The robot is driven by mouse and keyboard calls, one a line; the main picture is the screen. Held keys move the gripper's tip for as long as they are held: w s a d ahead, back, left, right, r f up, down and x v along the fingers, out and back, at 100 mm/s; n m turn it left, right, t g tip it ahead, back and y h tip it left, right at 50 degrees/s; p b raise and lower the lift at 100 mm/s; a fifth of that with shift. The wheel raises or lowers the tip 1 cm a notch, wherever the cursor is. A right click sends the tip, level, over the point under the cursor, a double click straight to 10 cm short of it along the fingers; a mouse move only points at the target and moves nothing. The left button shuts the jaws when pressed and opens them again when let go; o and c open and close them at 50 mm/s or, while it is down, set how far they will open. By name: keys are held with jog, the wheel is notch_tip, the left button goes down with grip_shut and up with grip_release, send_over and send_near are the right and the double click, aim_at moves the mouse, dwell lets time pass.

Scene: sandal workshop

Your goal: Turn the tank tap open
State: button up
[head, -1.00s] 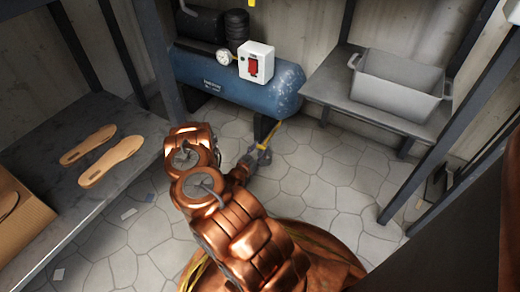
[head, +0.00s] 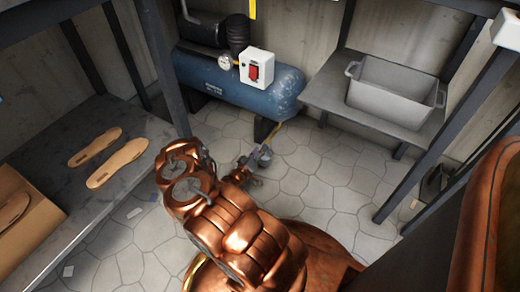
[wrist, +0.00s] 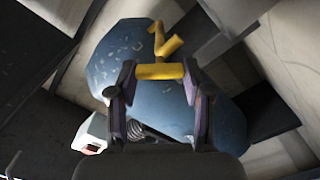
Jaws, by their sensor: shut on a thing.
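The blue tank (head: 222,84) lies on its side on dark feet near the back wall in the head view. It also fills the middle of the wrist view (wrist: 112,62). The yellow tap (wrist: 158,71) shows against the tank's end, with a crossbar and a bent stem above it. My gripper (wrist: 158,76) is shut on the tap, one finger at each end of the crossbar. In the head view my gripper (head: 262,155) is low in front of the tank, and only a thin strip of yellow (head: 278,130) shows beyond it.
A white box with a red switch (head: 256,70) and a gauge (head: 225,62) sit on the tank. A grey bin (head: 395,92) stands on a shelf at right. Sandal soles (head: 95,147) lie on the left shelf (head: 88,185). Dark shelf posts stand on both sides.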

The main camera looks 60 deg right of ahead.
jog(key=shift+f+n+p, duration=0.15)
jog(key=shift+n+p, duration=0.15)
jog(key=shift+n, duration=3.9)
jog(key=o, duration=1.2)
jog(key=shift+c, duration=0.2)
jog(key=a, duration=1.2)
jog(key=shift+s, duration=0.2)
